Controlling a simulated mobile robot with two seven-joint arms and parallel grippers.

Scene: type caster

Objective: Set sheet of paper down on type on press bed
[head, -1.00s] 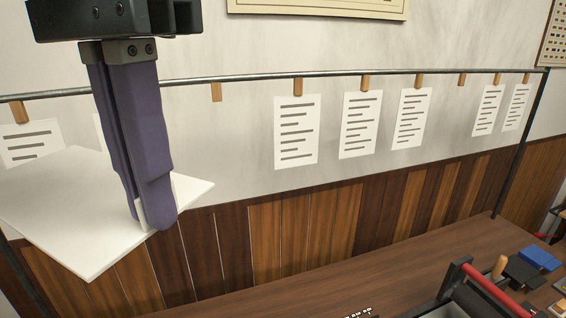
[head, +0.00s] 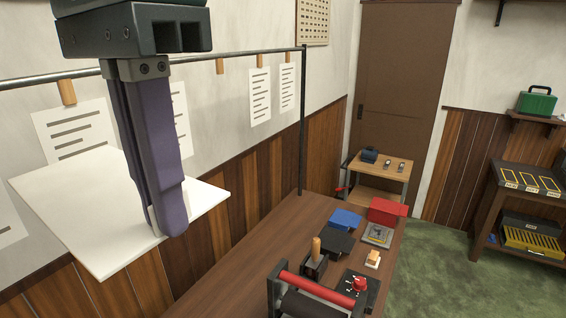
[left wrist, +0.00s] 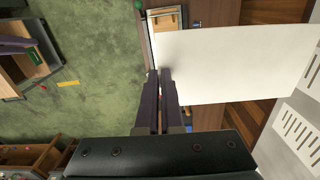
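My left gripper (head: 164,226) is shut on the white sheet of paper (head: 85,220) near its right edge. The sheet is held out flat and tilted, in the air in front of the wall. In the left wrist view the sheet (left wrist: 225,65) stretches to the right from the two purple fingers (left wrist: 159,76). Part of the press, with a red roller (head: 318,290), shows at the bottom of the head view, to the right of and below the gripper. The type and most of the press bed are out of view.
The wooden table (head: 235,290) holds a red box (head: 387,212), a blue item (head: 346,219), dark blocks and a control box with a red knob (head: 357,286). Printed sheets hang from a rail (head: 240,58) behind. A cart (head: 378,173) stands beyond the table.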

